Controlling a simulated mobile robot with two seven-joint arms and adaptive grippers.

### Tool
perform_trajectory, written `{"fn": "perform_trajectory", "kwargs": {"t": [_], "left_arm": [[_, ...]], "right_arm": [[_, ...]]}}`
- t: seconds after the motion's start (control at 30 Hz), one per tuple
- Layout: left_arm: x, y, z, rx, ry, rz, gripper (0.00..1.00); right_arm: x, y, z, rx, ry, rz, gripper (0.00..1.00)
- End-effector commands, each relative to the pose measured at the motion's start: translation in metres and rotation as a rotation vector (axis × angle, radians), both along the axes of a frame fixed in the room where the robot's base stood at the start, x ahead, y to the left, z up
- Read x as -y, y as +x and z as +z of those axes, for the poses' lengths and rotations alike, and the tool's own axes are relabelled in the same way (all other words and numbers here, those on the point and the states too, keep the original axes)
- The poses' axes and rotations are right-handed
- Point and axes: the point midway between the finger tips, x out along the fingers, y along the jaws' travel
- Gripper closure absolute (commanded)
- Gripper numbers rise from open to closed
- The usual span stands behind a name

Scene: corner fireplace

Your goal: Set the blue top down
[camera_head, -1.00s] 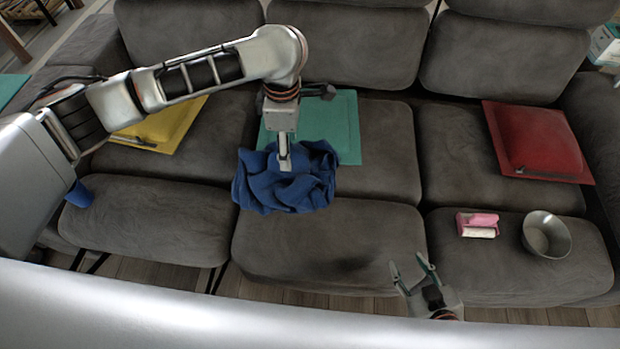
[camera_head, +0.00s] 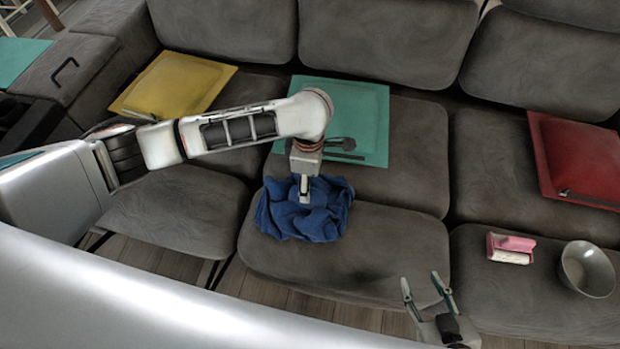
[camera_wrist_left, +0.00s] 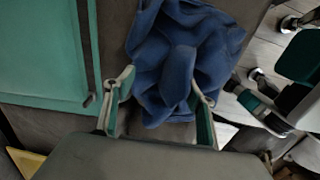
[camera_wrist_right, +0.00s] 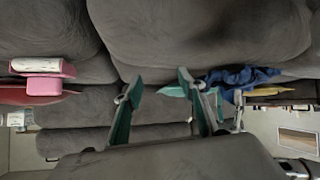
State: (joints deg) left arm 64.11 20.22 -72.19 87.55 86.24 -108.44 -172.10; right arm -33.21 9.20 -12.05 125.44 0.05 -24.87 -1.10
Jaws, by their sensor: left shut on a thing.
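The blue top (camera_head: 318,215) is a crumpled dark blue cloth at the left part of the middle seat cushion, just in front of the teal pillow. My left gripper (camera_head: 305,198) points down into it and is shut on a fold of it. In the left wrist view the top (camera_wrist_left: 180,65) lies between and beyond the fingers of my left gripper (camera_wrist_left: 160,105). Whether its underside rests fully on the cushion is hard to tell. My right gripper (camera_head: 428,292) is open and empty at the sofa's front edge. The top also shows in the right wrist view (camera_wrist_right: 240,77).
A teal pillow (camera_head: 362,105) lies behind the top, a yellow pillow (camera_head: 175,85) to the left, a red pillow (camera_head: 580,160) to the right. A pink-and-white object (camera_head: 511,247) and a grey bowl (camera_head: 587,268) stand on the right cushion. The middle cushion (camera_head: 390,240) has free room right of the top.

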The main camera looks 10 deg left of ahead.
Motion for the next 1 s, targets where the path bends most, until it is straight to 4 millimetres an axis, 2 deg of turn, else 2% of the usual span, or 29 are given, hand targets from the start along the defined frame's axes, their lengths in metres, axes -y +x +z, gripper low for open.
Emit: {"fn": "perform_trajectory", "kwargs": {"t": [0.03, 0.27, 0.43, 0.47, 0.5, 0.53, 0.87, 1.0], "left_arm": [[0.001, -0.001, -0.006, -0.003, -0.001, 0.000, 0.70], [0.000, 0.001, -0.004, 0.004, -0.001, 0.000, 0.70], [0.001, 0.001, -0.008, 0.002, -0.001, -0.001, 0.70], [0.000, 0.001, -0.008, 0.002, -0.001, -0.001, 0.43], [0.000, 0.001, -0.007, 0.003, -0.001, -0.001, 0.32], [0.000, 0.001, -0.007, 0.003, -0.001, -0.001, 0.28], [0.000, 0.001, -0.006, 0.003, -0.001, 0.000, 0.28], [0.000, 0.003, 0.007, 0.009, -0.001, -0.001, 0.28]], "right_arm": [[-0.001, 0.001, 0.001, 0.002, 0.003, 0.001, 0.60], [-0.001, 0.009, 0.008, 0.021, 0.003, 0.000, 0.60], [0.000, 0.010, 0.006, 0.020, 0.001, -0.001, 0.60], [0.000, 0.010, 0.006, 0.021, 0.001, -0.001, 0.60], [0.000, 0.011, 0.007, 0.023, 0.001, -0.001, 0.60], [0.000, 0.011, 0.007, 0.023, 0.001, -0.001, 0.60], [0.001, 0.008, 0.006, 0.018, 0.002, -0.002, 0.60], [0.001, 0.008, 0.011, 0.023, 0.001, -0.004, 0.60]]}}
